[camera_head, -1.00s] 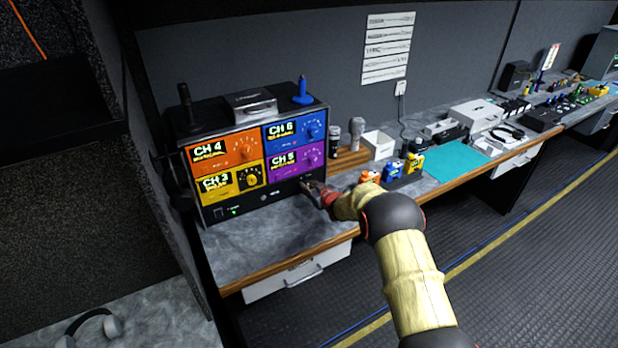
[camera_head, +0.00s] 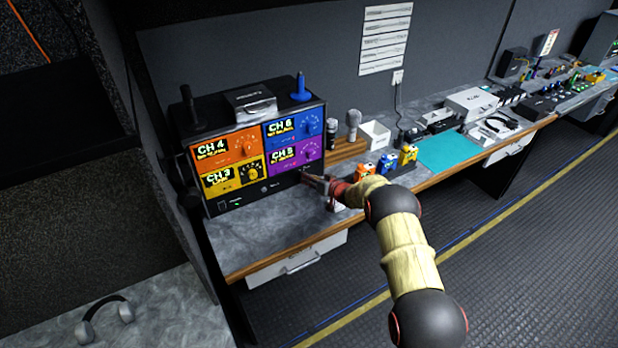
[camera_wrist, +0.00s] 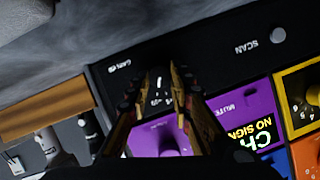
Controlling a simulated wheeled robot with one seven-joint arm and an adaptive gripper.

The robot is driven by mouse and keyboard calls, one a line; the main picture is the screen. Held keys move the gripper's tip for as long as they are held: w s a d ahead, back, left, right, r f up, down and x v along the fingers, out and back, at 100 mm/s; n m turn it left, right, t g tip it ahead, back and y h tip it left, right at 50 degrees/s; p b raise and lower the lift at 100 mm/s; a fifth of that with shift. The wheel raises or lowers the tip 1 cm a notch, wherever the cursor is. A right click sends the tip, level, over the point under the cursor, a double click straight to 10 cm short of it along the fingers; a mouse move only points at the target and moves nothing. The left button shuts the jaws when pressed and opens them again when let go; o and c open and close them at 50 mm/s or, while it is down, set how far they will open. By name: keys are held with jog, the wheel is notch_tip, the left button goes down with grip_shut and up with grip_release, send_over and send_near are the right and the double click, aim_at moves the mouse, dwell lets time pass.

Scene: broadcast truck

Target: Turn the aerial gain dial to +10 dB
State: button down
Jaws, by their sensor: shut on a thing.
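The aerial gain dial (camera_wrist: 160,88) is a dark knob with white marks, beside the "GAIN dB" lettering (camera_wrist: 118,65) on the black lower strip of the receiver. The wrist view shows it upside down. My gripper (camera_wrist: 163,82) has its two fingers around the dial, shut on it; the dial's exact setting is not readable. In the head view my gripper (camera_head: 306,177) is at the lower right corner of the receiver (camera_head: 285,187) and hides the dial.
The receiver's front has coloured channel panels: orange CH 4 (camera_head: 240,146), blue CH 6, yellow CH 3 and purple CH 5 (camera_head: 307,152). The SCAN button (camera_wrist: 278,35) is on the same strip. Microphones (camera_head: 353,122) and small coloured packs (camera_head: 388,163) stand right of the receiver. Bare bench (camera_head: 270,225) lies in front.

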dwell(0.3)
jog(key=c, duration=1.6)
grip_release()
jog(key=v, duration=1.2)
